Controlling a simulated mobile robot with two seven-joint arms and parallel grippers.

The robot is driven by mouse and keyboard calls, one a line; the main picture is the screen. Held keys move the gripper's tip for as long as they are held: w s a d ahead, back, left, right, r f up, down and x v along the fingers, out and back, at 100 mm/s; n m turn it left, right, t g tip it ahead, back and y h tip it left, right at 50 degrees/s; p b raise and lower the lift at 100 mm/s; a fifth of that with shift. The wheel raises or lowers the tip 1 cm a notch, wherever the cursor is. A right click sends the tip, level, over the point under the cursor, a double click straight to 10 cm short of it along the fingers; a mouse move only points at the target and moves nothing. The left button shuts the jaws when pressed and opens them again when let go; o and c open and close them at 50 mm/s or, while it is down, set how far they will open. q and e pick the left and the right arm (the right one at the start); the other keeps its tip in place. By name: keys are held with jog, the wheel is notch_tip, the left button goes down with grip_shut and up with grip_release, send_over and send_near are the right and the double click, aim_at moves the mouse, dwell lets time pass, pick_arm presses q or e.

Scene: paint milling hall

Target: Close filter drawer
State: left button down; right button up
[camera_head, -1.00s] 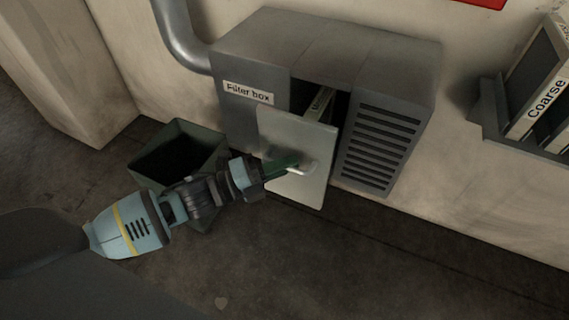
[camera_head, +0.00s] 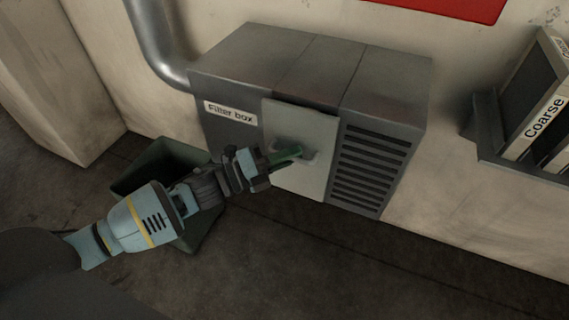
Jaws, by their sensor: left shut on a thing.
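The filter box (camera_head: 228,135) is a grey metal cabinet on the wall, with a "Filter box" label and a slotted vent on its right. My left gripper (camera_head: 290,153) is at the middle of the panel, shut on the drawer handle (camera_head: 309,157), which is partly hidden by the fingers. My right gripper is not in view.
A dark green open bin (camera_head: 150,167) stands on the floor below the box, partly behind my left arm. A pipe (camera_head: 152,40) joins the box at the left. A wall shelf (camera_head: 488,128) at the right holds filters, one labelled "Coarse" (camera_head: 541,120). The floor at lower right is clear.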

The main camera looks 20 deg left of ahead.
pick_arm(q)
jog(key=shift+w+a+r, duration=0.1)
jog(key=shift+w, duration=0.9)
jog(key=c, duration=1.8)
grip_release()
jog(key=o, duration=0.3)
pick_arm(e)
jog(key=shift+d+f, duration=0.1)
pick_arm(q)
jog(key=shift+f, duration=0.2)
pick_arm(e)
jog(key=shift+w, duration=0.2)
